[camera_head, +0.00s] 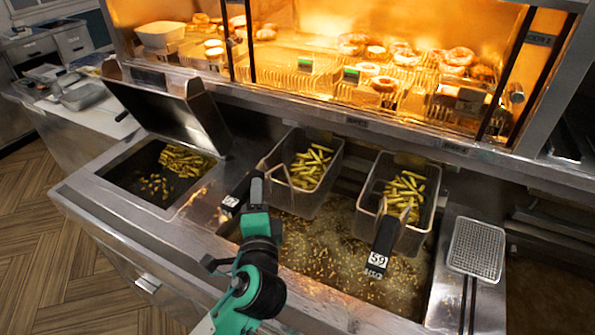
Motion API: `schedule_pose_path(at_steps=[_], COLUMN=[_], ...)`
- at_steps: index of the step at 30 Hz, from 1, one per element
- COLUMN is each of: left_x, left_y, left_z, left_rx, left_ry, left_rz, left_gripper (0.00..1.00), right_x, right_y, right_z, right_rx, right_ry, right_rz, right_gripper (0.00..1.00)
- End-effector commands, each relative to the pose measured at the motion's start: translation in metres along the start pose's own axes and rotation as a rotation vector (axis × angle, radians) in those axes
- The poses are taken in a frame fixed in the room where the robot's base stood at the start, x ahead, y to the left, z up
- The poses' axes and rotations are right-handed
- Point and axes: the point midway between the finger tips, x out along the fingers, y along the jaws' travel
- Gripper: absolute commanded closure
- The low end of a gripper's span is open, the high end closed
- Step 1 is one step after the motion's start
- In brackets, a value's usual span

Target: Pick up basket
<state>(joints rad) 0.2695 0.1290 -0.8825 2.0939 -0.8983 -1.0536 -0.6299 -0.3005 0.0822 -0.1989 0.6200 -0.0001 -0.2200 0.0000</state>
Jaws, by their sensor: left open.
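Two wire fry baskets hang in the fryer, both holding fries. The left basket (312,203) has a black handle (236,199) with a white label, pointing toward the front left. The right basket (410,238) has a black handle (381,247) with a label that reads 59. My left gripper (254,189), on a teal and black arm, is open just right of the left basket's handle, overlapping it in the view. I cannot tell whether it touches the handle. Its fingers are mostly hidden behind its own body. My right gripper is not in view.
Bubbling oil (345,262) fills the vat below the baskets. A bin with fries (183,161) under a raised metal lid (165,108) is at left. A perforated scoop (476,250) lies at right. A lit food warmer (330,50) stands behind.

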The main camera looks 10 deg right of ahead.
Motion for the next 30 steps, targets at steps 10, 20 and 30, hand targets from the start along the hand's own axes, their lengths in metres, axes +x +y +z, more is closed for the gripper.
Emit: schedule_pose_path(at_steps=[10, 20, 30], left_x=[0.043, 0.050, 0.050], left_y=[-0.008, -0.005, -0.005], left_z=[-0.005, -0.005, -0.005], left_rx=[0.003, 0.000, 0.000], left_ry=[-0.001, 0.000, 0.000], left_rz=[0.000, 0.001, 0.001], left_gripper=[0.53, 0.53, 1.00], right_x=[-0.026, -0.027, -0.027], right_y=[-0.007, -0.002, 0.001], right_z=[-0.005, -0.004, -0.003], right_rx=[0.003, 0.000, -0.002], right_ry=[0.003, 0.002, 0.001], right_rz=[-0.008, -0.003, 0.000], right_gripper=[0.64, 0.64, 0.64])
